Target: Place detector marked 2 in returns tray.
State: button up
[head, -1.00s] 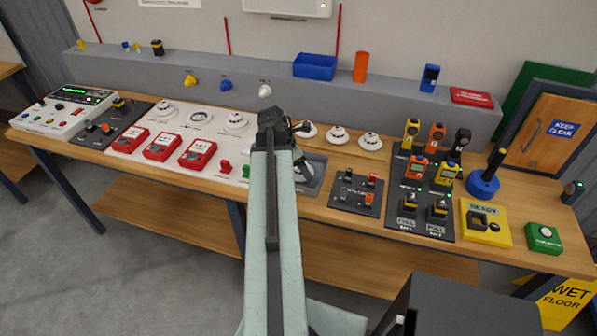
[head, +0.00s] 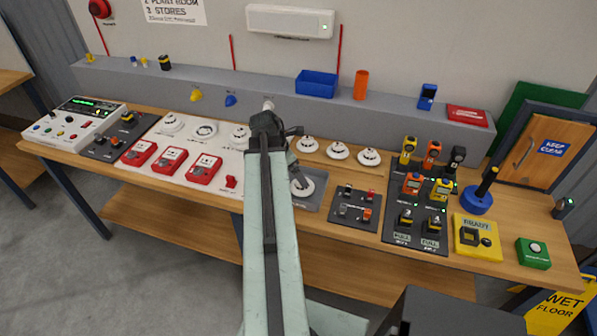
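A round white detector (head: 307,188) is at the dark grey tray (head: 313,202) in the middle of the bench, right beside my arm. My arm hides part of the gripper and the tray's left side, so I cannot tell whether the fingers hold the detector. Three more white detectors stand in a row behind the tray: left (head: 308,145), middle (head: 338,151) and right (head: 369,157). No number is readable on any detector.
A white board (head: 218,150) with round white units and red call points (head: 171,160) lies left of my arm. A dark switch panel (head: 355,205) is close on the tray's right. Gas meters and a black board (head: 415,236) stand farther right. A blue bin (head: 316,83) sits on the ledge.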

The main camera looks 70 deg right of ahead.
jog(key=p+v, duration=0.2)
jog(key=v, duration=0.2)
jog(key=shift+r, duration=0.15)
jog(key=w+a+f+m+t+y, duration=0.1)
jog(key=w+a+m+t, duration=0.3)
jog(key=w+a, duration=2.2)
jog(key=w+a+m+y, duration=0.1)
jog(key=w+a+m, duration=0.1)
jog(key=a, duration=1.2)
jog(key=w+a+m+g+y, duration=0.1)
jog(key=w+a+m, duration=0.2)
jog(key=a, duration=1.2)
jog(key=shift+w+a+f+m, duration=0.15)
jog(key=shift+w+f+m, duration=0.15)
jog(key=shift+w+f, duration=0.15)
